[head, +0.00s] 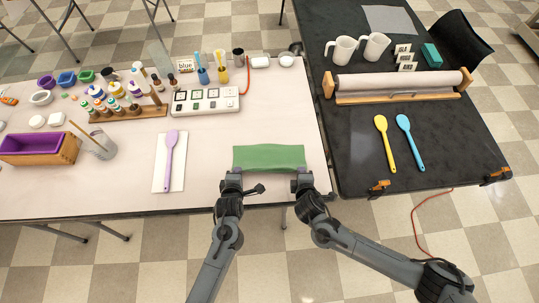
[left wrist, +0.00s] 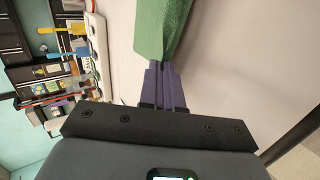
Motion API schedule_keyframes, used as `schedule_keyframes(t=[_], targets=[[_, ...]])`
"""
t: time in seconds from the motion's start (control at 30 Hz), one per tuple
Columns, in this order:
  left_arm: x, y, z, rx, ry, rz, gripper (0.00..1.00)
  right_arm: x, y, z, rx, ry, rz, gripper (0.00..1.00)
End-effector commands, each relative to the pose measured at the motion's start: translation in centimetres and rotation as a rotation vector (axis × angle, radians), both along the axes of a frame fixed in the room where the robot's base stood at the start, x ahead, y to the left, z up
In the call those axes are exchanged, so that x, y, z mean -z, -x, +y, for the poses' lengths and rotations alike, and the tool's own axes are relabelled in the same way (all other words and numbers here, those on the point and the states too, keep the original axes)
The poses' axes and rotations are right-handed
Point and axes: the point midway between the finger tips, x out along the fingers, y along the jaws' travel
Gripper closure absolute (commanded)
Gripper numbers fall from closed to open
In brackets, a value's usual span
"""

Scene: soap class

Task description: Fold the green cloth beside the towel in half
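The green cloth (head: 268,157) lies near the front right edge of the pale table, a wide flat strip. My left gripper (head: 231,176) is at its near left corner. In the left wrist view the purple-grey fingers of my left gripper (left wrist: 162,82) are shut on an edge of the green cloth (left wrist: 162,25). My right gripper (head: 301,177) is at the near right corner; its fingertips are too small and covered to tell if they are shut.
A white panel device (head: 206,99) stands behind the cloth to the left. A bottle rack (head: 128,114) and a purple-lined wooden box (head: 38,149) are farther left. The black table (head: 360,180) at right holds yellow and blue spoons. Table space around the cloth is clear.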

Motion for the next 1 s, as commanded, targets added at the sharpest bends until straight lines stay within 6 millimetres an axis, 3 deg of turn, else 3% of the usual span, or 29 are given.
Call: schedule_keyframes(t=[0.3,0.6,0.87,1.0], targets=[[0.0,0.0,0.0,0.000,0.000,-0.004,1.00,0.0,0.0,0.0,-0.001,0.001,-0.005,1.00],[0.0,0.0,0.0,0.000,0.000,-0.004,0.53,0.0,0.0,0.0,-0.001,0.001,-0.004,0.53],[-0.1,0.0,0.0,0.000,0.001,-0.004,0.53,-0.1,0.1,0.0,-0.001,0.001,-0.004,0.53],[-1.2,0.4,-0.1,0.000,0.002,-0.006,0.53,-1.1,0.5,0.0,0.000,-0.001,-0.004,0.53]])
